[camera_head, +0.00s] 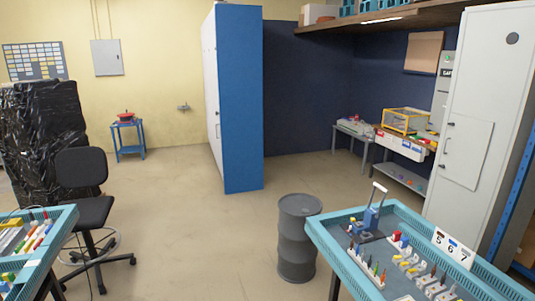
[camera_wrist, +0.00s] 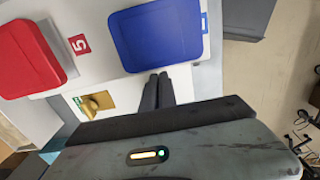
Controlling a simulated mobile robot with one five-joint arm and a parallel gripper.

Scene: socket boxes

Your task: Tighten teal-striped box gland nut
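In the wrist view my gripper (camera_wrist: 158,78) shows as two dark fingers side by side with almost no gap, and nothing shows between them. The fingertips are close below a blue lid or socket cover (camera_wrist: 157,35); I cannot tell if they touch it. A brass-coloured fitting (camera_wrist: 97,103) sits left of the fingers on a pale box face, with a small green mark beside it. I cannot tell whether it is the gland nut. No teal stripe can be made out clearly. My gripper is not in the head view.
In the head view a teal-edged workbench (camera_head: 345,262) holds small parts. A grey drum (camera_head: 298,240) stands beside it, and an office chair (camera_head: 88,205) is left. The middle floor is clear.

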